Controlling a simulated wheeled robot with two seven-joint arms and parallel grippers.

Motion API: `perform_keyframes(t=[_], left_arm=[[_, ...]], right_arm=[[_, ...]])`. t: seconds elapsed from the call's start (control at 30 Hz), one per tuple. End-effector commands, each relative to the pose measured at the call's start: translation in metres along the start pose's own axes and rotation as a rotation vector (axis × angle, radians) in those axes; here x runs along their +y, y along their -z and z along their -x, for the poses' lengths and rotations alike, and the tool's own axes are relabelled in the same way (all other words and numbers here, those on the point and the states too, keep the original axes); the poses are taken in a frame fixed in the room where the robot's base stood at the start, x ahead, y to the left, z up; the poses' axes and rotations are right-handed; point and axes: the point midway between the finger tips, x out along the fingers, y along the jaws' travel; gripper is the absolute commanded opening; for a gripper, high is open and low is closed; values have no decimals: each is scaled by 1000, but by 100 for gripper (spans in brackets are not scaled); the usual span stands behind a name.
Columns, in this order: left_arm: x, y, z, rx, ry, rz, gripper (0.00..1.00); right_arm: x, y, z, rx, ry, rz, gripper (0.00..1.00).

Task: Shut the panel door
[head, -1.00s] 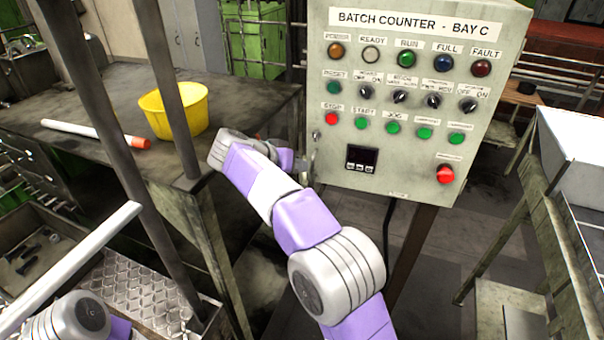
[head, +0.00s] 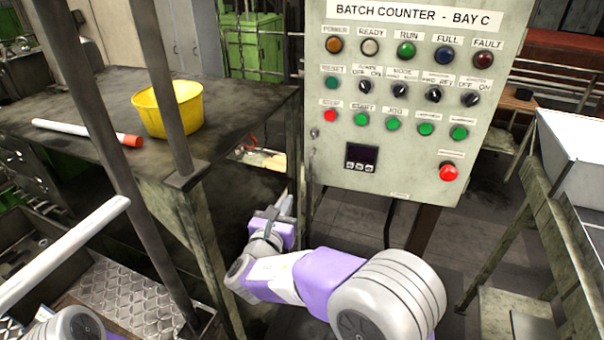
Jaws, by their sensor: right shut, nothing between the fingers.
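The panel door (head: 400,150) is the pale grey-green front marked BATCH COUNTER - BAY C, with lamps, knobs, buttons and a small display. It faces me, right of centre in the head view. A small lock or latch (head: 314,133) shows by its left edge. I cannot tell whether the door is flush with its box, as the box behind is hidden. My right gripper (head: 286,205) is shut and empty, below and left of the door's lower left corner, and appears apart from it. My left arm shows only at the bottom left; its gripper is out of view.
A dark workbench (head: 60,100) at the left bears a yellow tub (head: 150,113) and a white tube with an orange end (head: 85,132). Dark upright posts (head: 125,180) stand before it. A white bin (head: 580,150) on a metal frame stands at right.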

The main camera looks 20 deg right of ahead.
Motion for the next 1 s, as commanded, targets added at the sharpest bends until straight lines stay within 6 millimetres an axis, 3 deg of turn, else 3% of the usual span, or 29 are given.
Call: perform_keyframes(t=[0.17, 0.6, 0.8, 1.0], left_arm=[[1, 0, 2, 0, 0, 0, 0], [4, 0, 11, 0, 0, 0, 0], [5, -1, 14, 0, 0, 0, 0], [5, -1, 14, 0, 0, 0, 0]], right_arm=[[-2, 0, -26, 0, 7, 0, 0], [-2, -1, -115, 0, 7, -3, 0], [-2, 0, -134, 1, 6, -4, 0], [-2, 0, -138, 0, 5, -4, 0]])
